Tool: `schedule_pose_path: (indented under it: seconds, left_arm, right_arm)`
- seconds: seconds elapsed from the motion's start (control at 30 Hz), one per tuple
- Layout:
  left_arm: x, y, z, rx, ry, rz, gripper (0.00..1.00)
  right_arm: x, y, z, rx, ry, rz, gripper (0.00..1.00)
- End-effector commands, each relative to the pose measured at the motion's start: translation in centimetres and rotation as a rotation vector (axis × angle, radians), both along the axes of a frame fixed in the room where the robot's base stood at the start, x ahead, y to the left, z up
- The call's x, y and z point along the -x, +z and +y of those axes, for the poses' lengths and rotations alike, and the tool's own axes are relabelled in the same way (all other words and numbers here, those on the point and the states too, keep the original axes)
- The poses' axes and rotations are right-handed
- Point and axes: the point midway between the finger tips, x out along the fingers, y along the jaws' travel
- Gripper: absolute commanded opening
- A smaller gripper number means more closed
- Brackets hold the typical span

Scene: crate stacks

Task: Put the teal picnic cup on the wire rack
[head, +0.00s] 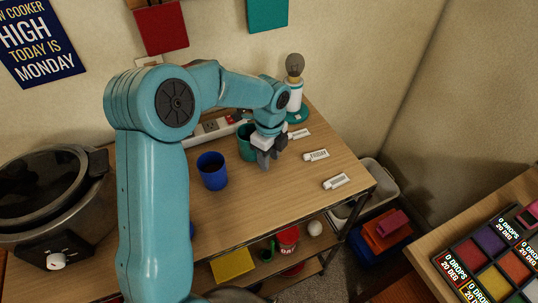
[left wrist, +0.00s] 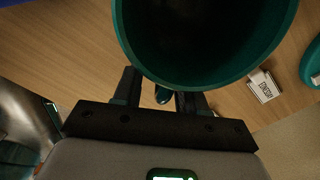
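The teal picnic cup (head: 246,142) stands on the wooden tabletop, partly hidden behind my left gripper (head: 267,158). The gripper points down close beside the cup's right side. In the left wrist view the cup's open mouth (left wrist: 205,40) fills the top, and its rim passes just beyond the fingers (left wrist: 160,95). The fingers are apart, with a small dark teal piece, perhaps the handle, showing between them. Whether they touch the cup cannot be told. I cannot make out a wire rack. My right gripper is not in view.
A blue cup (head: 212,171) stands left of the teal one. A lamp (head: 295,88), a power strip (head: 212,128) and several white labels (head: 316,155) are on the tabletop. A slow cooker (head: 45,205) is at left. The tabletop's front is mostly clear.

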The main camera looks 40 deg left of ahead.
Motion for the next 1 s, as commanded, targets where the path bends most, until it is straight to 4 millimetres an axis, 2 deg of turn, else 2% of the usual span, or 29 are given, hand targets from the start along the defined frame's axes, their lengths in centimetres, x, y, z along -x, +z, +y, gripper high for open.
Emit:
schedule_pose_path:
  seconds: [0.17, 0.5, 0.6, 0.8, 1.0]
  left_arm:
    - [-0.1, 1.2, 0.0, -0.001, 0.0, -0.003, 0.41]
    - [-0.3, 8.8, 0.0, -0.001, -0.001, -0.005, 0.41]
    - [-0.4, 10.6, 0.1, 0.0, 0.0, -0.004, 0.41]
    - [-0.3, 12.3, 0.0, 0.0, 0.0, -0.001, 0.41]
    - [-0.3, 12.4, 0.1, 0.0, 0.0, 0.001, 0.41]
  right_arm:
    - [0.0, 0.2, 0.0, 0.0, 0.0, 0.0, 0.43]
    - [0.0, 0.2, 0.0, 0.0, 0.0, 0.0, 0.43]
    - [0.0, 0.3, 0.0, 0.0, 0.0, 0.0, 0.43]
    - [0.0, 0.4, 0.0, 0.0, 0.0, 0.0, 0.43]
    - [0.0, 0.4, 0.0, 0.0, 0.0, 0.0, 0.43]
